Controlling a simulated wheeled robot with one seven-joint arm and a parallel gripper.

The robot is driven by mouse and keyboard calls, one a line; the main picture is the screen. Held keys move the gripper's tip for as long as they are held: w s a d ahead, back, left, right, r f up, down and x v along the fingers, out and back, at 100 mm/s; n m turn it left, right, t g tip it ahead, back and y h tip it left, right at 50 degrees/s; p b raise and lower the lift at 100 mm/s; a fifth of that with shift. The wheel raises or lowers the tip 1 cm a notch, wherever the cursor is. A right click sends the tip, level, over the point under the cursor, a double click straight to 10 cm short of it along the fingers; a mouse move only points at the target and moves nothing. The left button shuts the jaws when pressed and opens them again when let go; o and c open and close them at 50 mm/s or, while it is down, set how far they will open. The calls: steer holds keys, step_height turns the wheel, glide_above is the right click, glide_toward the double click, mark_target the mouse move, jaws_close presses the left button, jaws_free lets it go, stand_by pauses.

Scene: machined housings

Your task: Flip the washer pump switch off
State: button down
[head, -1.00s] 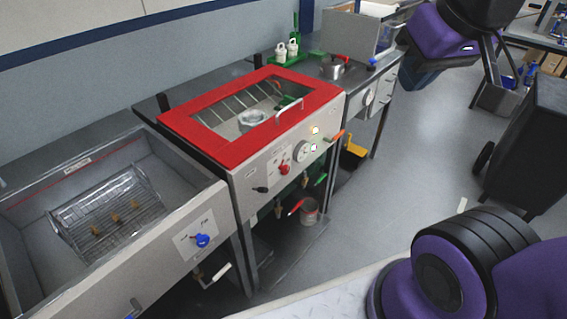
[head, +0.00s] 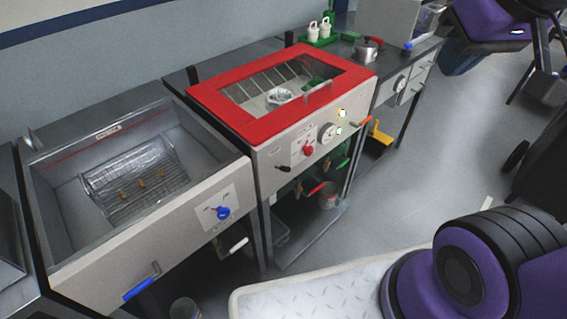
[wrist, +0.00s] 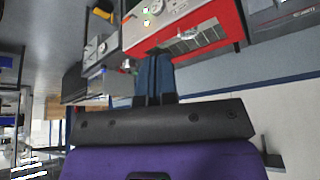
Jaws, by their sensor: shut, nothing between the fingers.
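The washer is the red-framed unit (head: 222,120) in the middle of the head view, with a window in its lid. Its pale front panel (head: 268,158) carries a red knob (head: 308,150), a small black lever (head: 283,168), a round gauge (head: 327,132) and two lit lamps (head: 341,113). I cannot read the labels, so I cannot tell which control is the pump switch. My gripper (wrist: 154,75) shows in the wrist view with its dark blue fingers shut and empty. The washer lies beyond the fingertips there, upside down, and the fingers appear clear of it.
An open sink (head: 40,185) with a wire basket (head: 135,182) and a blue knob (head: 222,212) stands left of the washer. A counter with a metal pot (head: 366,50) stands to its right. A red-handled valve (head: 318,188) is below the panel. Open floor (head: 420,190) lies to the right.

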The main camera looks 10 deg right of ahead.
steer(key=w+a+f+n+g, duration=0.1)
steer(key=w+a+f, duration=0.15)
steer(key=w, duration=0.45)
steer(key=w+a+f+n+g, duration=0.1)
steer(key=w+a+f, duration=0.1)
steer(key=w+f, duration=0.35)
steer(key=w+a+f+n+g, duration=0.1)
steer(key=w+a+f+n, duration=0.1)
steer(key=w, duration=0.7)
steer(key=w+a+f, duration=0.3)
steer(key=f, duration=0.4)
steer(key=w+a+f+n+g, duration=0.1)
steer(key=w+a+f, duration=0.2)
steer(key=f, duration=0.3)
steer(key=w+a+f+n+g+y, duration=0.1)
steer(key=w+a+f, duration=0.2)
steer(key=f, duration=0.4)
steer(key=shift+w+f, duration=0.3)
steer(key=shift+f, duration=0.05)
